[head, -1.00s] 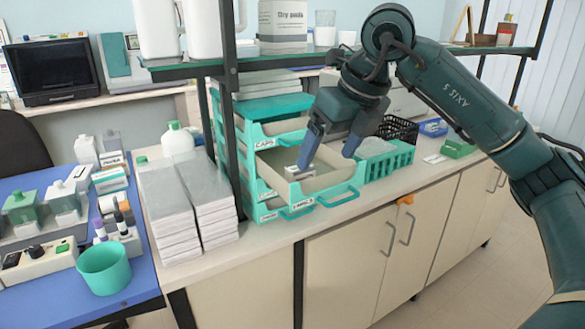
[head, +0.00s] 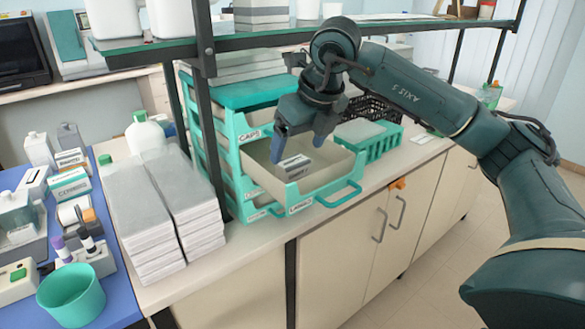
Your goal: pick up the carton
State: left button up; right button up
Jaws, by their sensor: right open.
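A small white and grey carton (head: 294,166) lies inside the pulled-out teal drawer (head: 322,203) of the stacked drawer unit. My right gripper (head: 298,147) is over the drawer, open, with its two blue-grey fingers pointing down. The fingertips are above the carton, one toward its left and one toward its right. Nothing shows between them, and I cannot tell the exact gap in height. My left gripper is not in view.
The glass shelf (head: 270,38) and its dark post (head: 209,120) stand close to the arm. Stacked grey-white boxes (head: 150,215) are left of the drawers. A teal basket (head: 378,143) sits to the right. A teal cup (head: 72,296) stands on the blue mat.

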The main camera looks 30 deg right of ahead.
aim_at(292, 160)
jog(key=x, duration=0.5)
jog(key=shift+a+f+p, duration=0.15)
jog(key=shift+a+p, duration=0.05)
jog(key=shift+p, duration=0.2)
jog(key=c, duration=1)
